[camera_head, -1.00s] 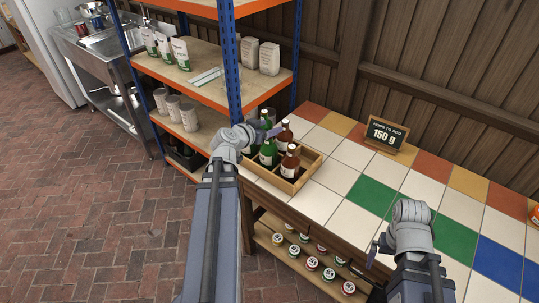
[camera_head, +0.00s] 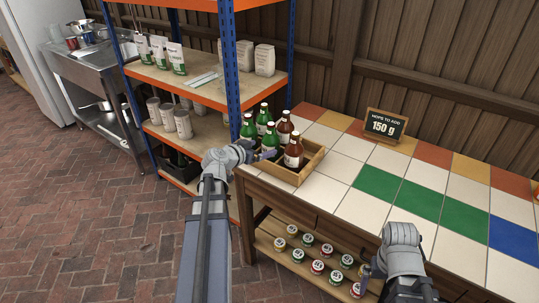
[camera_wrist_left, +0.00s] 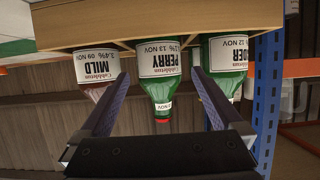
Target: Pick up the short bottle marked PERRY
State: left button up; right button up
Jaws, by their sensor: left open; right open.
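The green bottle marked PERRY (camera_wrist_left: 162,68) stands in the wooden crate (camera_head: 312,165); the left wrist view shows it upside down, with a red cap. In the head view it is the middle green bottle (camera_head: 269,138) of the near row. My left gripper (camera_head: 266,155) is open at the crate's near side. In the left wrist view its fingers (camera_wrist_left: 160,88) lie either side of the PERRY bottle, and I see no contact. A brown MILD bottle (camera_wrist_left: 92,66) and a green bottle whose label ends in "DER" (camera_wrist_left: 228,58) flank it. My right gripper (camera_head: 368,274) is open and empty.
A blue-orange shelf rack (camera_head: 233,70) stands close left of the crate. A sign reading 150 g (camera_head: 386,125) stands on the tiled counter (camera_head: 345,170), otherwise largely clear. Several small jars (camera_head: 317,267) sit on the shelf below. A steel sink unit (camera_head: 92,75) is at left.

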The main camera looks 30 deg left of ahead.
aim_at(271, 146)
pick_arm(q)
jog(key=shift+b+x, duration=1.25)
jog(key=shift+x, duration=2.2)
jog(key=shift+s+d, duration=0.1)
jog(key=shift+c, duration=0.6)
grip_shut()
